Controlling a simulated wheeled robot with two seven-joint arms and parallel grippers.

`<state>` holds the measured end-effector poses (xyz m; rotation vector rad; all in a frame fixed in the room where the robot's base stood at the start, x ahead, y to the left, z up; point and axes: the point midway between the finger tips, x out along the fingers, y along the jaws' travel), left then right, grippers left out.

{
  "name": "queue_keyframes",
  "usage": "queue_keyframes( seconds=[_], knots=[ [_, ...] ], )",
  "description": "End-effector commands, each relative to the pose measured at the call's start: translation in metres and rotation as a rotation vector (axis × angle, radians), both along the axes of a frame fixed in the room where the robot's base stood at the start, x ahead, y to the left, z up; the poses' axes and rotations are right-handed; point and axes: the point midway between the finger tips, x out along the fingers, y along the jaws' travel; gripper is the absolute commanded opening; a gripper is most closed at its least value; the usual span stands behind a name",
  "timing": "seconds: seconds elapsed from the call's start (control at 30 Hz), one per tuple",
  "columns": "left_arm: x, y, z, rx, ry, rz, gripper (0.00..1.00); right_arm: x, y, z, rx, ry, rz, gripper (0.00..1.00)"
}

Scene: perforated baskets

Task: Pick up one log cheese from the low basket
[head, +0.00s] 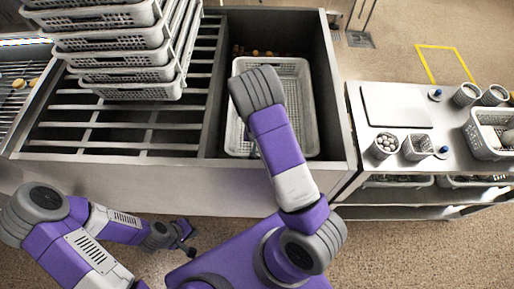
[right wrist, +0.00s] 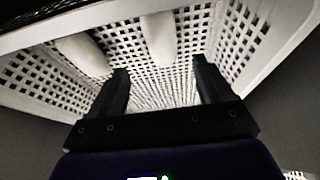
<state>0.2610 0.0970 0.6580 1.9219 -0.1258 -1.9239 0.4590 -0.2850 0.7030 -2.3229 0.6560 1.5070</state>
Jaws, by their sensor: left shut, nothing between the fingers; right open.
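The low basket (head: 304,110) is a white perforated basket deep in the right bin of the grey counter. My right arm reaches down over it and hides much of its inside in the head view. In the right wrist view, two pale rounded logs, seemingly the log cheeses, lie in the basket (right wrist: 262,62), one at the left (right wrist: 84,54) and one near the middle (right wrist: 158,38). My right gripper (right wrist: 161,75) is open and points into the basket, with the logs beyond its fingertips; nothing shows between its fingers. My left gripper (head: 187,241) is shut and empty, low in front of the counter.
A stack of white baskets (head: 120,42) stands on the slatted rack left of the bin. A side table (head: 455,160) at the right holds a white board (head: 395,105), small cups and another basket (head: 480,140). The bin's walls (head: 330,90) closely surround the low basket.

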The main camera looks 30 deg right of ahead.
Motion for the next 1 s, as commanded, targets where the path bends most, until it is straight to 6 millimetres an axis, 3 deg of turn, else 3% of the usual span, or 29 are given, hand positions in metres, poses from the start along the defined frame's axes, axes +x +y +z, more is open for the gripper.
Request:
queue_keyframes(
  seconds=[0.6,0.93,1.0],
  knots=[
    [0.000,0.000,-0.031,0.000,-0.001,-0.001,0.00,0.021,-0.009,-0.071,-0.001,0.000,0.000,0.80],
    [0.000,0.000,-0.031,0.000,-0.001,-0.001,0.00,0.024,-0.010,-0.075,0.001,0.000,0.000,0.80],
    [0.000,0.000,-0.031,0.000,-0.001,-0.001,0.00,0.024,-0.010,-0.075,0.001,0.000,0.000,0.69]
  ],
)
